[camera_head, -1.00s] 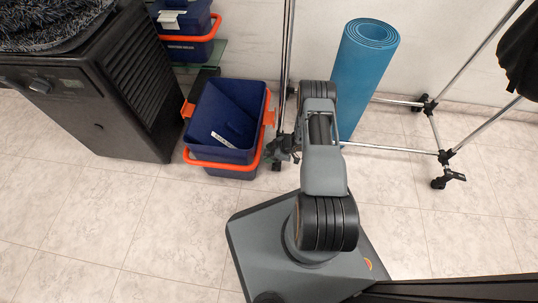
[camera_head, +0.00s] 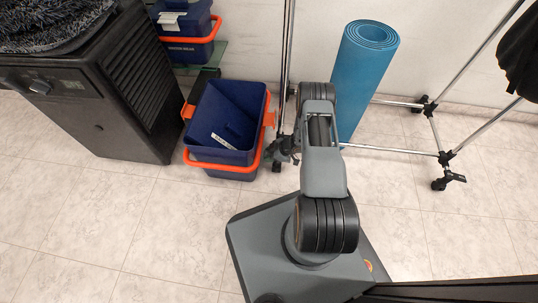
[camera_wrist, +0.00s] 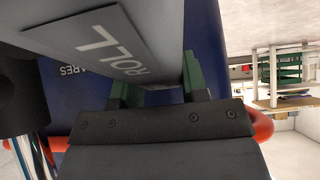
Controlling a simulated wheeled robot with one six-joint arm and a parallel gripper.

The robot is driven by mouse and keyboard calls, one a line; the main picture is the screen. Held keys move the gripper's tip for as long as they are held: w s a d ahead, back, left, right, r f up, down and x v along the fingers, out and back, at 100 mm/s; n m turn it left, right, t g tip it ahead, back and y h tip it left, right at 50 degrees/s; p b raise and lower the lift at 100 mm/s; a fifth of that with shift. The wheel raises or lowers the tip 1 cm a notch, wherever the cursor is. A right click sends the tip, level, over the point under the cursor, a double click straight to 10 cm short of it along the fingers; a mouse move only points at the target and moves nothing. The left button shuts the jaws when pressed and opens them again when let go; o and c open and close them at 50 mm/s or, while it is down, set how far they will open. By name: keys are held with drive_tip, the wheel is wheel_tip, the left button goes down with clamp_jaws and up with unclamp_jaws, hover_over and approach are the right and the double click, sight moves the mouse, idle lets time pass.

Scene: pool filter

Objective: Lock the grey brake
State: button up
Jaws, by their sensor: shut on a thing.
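The grey brake (camera_wrist: 165,45) fills the upper middle of the wrist view, very close to the camera. It bears a darker plate lettered "ROLL" (camera_wrist: 98,48). My gripper (camera_wrist: 157,88) has its two green fingers on either side of the lower end of the grey piece, shut on it. The exact contact is partly hidden by the brake itself. In the head view, my arm reaches down to the left foot of the chrome rack, beside a caster (camera_head: 277,167). The brake cannot be made out clearly there.
A blue crate with orange handles (camera_head: 213,150) stands just left of the caster. A rolled blue mat (camera_head: 362,80) stands to the right behind my arm. The chrome rack (camera_head: 395,148) extends right to other casters. A black cabinet (camera_head: 125,130) is at left; floor in front is clear.

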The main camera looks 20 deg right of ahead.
drive_tip(key=h, duration=0.1)
drive_tip(key=g+h+p, duration=0.1)
drive_tip(key=shift+a+f+g+h, duration=0.1)
drive_tip(key=shift+f+g+h, duration=0.2)
drive_tip(key=shift+f+h, duration=0.1)
drive_tip(key=shift+f+g+h+p, duration=0.5)
drive_tip(key=shift+h+p, duration=0.4)
drive_tip(key=shift+h, duration=0.1)
drive_tip(key=o, duration=0.9)
drive_tip(key=p+v, duration=0.6)
drive_tip(key=v, duration=0.7)
drive_tip(key=shift+r+p, duration=0.4)
